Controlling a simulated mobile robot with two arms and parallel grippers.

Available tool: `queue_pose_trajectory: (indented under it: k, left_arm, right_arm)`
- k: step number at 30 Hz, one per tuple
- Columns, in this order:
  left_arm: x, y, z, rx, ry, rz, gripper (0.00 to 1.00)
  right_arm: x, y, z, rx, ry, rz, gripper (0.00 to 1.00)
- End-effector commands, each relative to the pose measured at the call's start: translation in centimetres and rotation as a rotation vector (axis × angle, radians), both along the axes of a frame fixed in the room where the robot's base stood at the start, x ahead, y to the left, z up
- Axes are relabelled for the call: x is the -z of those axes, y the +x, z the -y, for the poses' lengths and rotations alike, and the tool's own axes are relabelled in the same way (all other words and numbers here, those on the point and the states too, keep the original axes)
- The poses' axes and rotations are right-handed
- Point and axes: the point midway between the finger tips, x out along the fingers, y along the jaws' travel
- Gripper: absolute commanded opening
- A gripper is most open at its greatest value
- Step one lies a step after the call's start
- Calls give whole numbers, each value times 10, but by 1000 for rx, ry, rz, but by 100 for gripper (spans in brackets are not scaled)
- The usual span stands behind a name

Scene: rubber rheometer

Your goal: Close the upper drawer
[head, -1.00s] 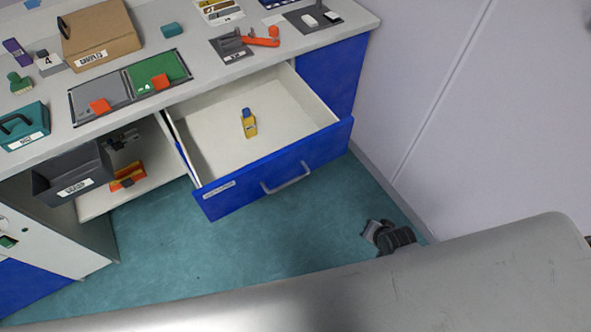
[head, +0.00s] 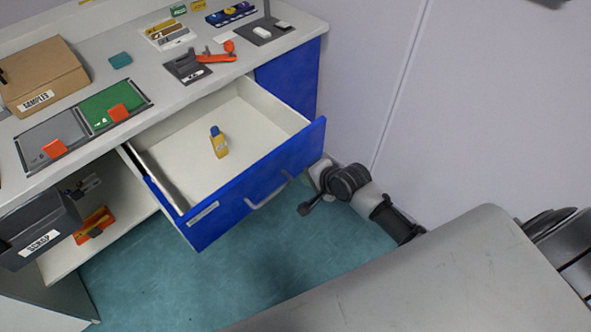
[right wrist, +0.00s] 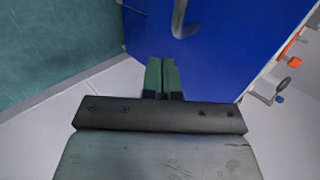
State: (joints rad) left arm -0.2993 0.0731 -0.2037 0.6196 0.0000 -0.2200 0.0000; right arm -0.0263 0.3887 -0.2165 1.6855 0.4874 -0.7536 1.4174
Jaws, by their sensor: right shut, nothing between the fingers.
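The upper drawer (head: 262,187) has a blue front and a pale inside, and it is pulled well out from under the worktop. Its grey bar handle (head: 268,194) is on the front; the blue front (right wrist: 215,45) and part of the handle (right wrist: 180,20) also show in the right wrist view. My right gripper (head: 304,209) is near the right end of the drawer front, over the floor. In the right wrist view its green fingers (right wrist: 161,77) are shut and empty, pointing toward the front. My left gripper is not visible.
The worktop (head: 185,105) holds a cardboard box (head: 42,75), a grey and a green panel with orange blocks, and an orange-handled tool. A dark bin (head: 35,230) is at lower left. A pale wall (head: 470,120) stands to the right. The teal floor (head: 200,290) before the drawer is clear.

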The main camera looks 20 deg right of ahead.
Motion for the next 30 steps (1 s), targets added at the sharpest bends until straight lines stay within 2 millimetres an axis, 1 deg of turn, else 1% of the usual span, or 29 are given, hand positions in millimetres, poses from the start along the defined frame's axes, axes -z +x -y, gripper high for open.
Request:
queue_pose_trajectory:
  k: [1, 2, 6, 10, 14, 30]
  left_arm:
    - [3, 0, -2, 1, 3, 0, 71]
    - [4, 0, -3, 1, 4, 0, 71]
    - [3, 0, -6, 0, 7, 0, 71]
    - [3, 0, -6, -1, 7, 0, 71]
    - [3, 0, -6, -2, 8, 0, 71]
    - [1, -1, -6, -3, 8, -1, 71]
  right_arm:
    - [9, 9, -2, 1, 0, 1, 0]
    - [13, 13, -4, 0, -1, 0, 0]
    - [11, 33, -12, -1, -2, 3, 0]
    - [11, 44, -16, -1, -2, 2, 0]
    - [12, 49, -17, -1, -3, 1, 0]
    - [11, 52, -19, 0, -1, 1, 0]
